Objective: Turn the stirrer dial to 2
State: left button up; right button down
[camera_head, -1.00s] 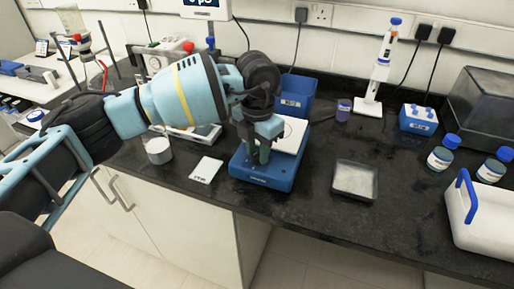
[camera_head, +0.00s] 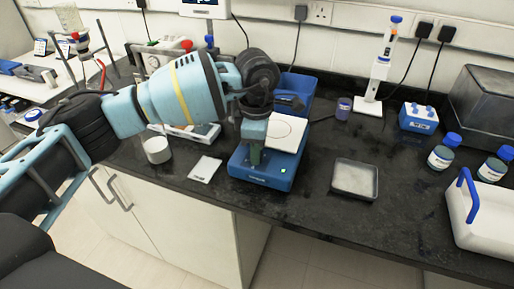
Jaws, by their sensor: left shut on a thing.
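A small pale light or mark shows at the right of the stirrer's front. My right gripper is not in view.
A white card (camera_head: 205,169) and a white beaker (camera_head: 158,150) lie left of the stirrer. A blue bin (camera_head: 297,88) stands behind it. A square metal tray (camera_head: 354,180) sits to the right, with bare bench between. Blue-capped bottles (camera_head: 441,157) stand further right.

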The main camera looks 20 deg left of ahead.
pick_arm(q)
jog(key=m+b, duration=0.1)
jog(key=m, duration=0.3)
jog(key=shift+m, duration=0.3)
jog(key=m+b, duration=0.1)
jog(key=m, duration=0.3)
jog(key=shift+m+b, duration=0.45)
jog(key=shift+m, duration=1.45)
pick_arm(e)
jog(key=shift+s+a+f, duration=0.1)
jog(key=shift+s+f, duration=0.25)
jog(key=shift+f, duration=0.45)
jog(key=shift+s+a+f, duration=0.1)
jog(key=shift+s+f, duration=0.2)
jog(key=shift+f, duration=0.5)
pick_arm(q)
jog(key=o, duration=1)
jog(key=shift+r, duration=0.1)
